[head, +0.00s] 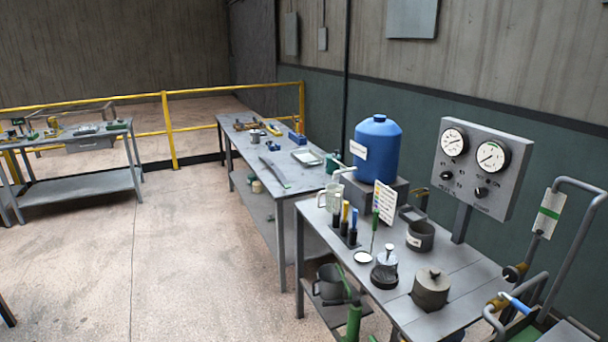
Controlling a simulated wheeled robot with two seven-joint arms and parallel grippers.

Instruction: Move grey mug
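A small grey mug-like cup (255,136) stands on the far end of the long workbench (280,180); it is small and its details are hard to tell. A larger dark grey vessel with a handle (329,285) stands on the lower shelf of the near bench (390,260). I cannot tell for sure which of the two is the grey mug. Neither of my grippers shows in the head view.
A cart with tubular handles (575,210) stands at right.

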